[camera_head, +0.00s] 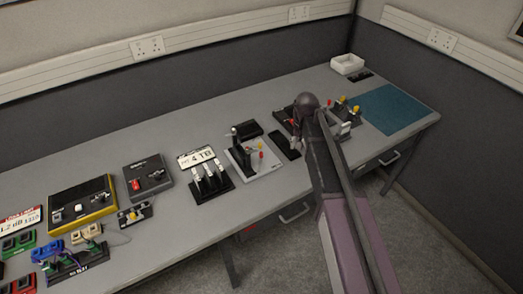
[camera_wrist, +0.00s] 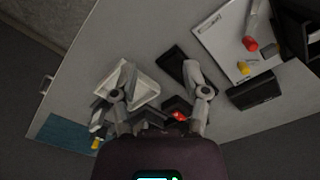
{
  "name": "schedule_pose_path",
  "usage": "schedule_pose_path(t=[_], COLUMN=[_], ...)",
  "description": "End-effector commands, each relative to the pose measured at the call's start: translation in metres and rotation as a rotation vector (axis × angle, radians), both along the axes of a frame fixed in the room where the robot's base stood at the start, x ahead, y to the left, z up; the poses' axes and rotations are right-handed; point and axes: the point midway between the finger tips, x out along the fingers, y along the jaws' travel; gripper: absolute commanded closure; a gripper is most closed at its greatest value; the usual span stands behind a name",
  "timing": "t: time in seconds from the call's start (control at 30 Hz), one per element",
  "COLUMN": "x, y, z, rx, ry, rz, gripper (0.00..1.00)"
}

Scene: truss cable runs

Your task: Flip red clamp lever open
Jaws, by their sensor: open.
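A small red lever-like part (camera_wrist: 180,115) sits on a dark fixture low in the wrist view, between the finger bases and partly hidden by my gripper. It appears in the head view as a red spot (camera_head: 289,122) just left of my arm. I cannot tell if the lever is open or shut. My gripper (camera_wrist: 159,68) is open and empty, its two fingers spread wide above the bench. In the head view my arm covers much of this area.
A white open box (camera_wrist: 128,84) and a flat black item (camera_wrist: 176,62) lie under the fingers. A light board (camera_head: 254,160) with red and yellow knobs stands left of my arm. A blue mat (camera_head: 386,108) leaves clear room on the right. Yellow-topped parts (camera_head: 356,109) stand beside the arm.

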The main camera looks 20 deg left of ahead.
Motion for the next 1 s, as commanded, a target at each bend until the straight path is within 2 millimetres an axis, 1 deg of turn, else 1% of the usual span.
schedule_pose_path(t=[0.03,0.1,0.2,0.3,0.4,0.5,0.57,1.0], x=[0.011,0.015,0.018,0.018,0.018,0.017,0.016,0.016], y=[0.029,0.059,0.097,0.126,0.144,0.153,0.155,0.154], z=[0.008,0.012,0.017,0.021,0.023,0.023,0.023,0.021], rx=[0.0,-0.001,-0.001,-0.002,-0.002,-0.002,-0.002,-0.002], ry=[0.0,0.0,0.0,-0.001,-0.001,-0.001,-0.001,-0.001], rz=[0.016,0.027,0.042,0.052,0.059,0.061,0.061,0.061], gripper=[0.4,0.4,0.4,0.4,0.4,0.4,0.4,0.4])
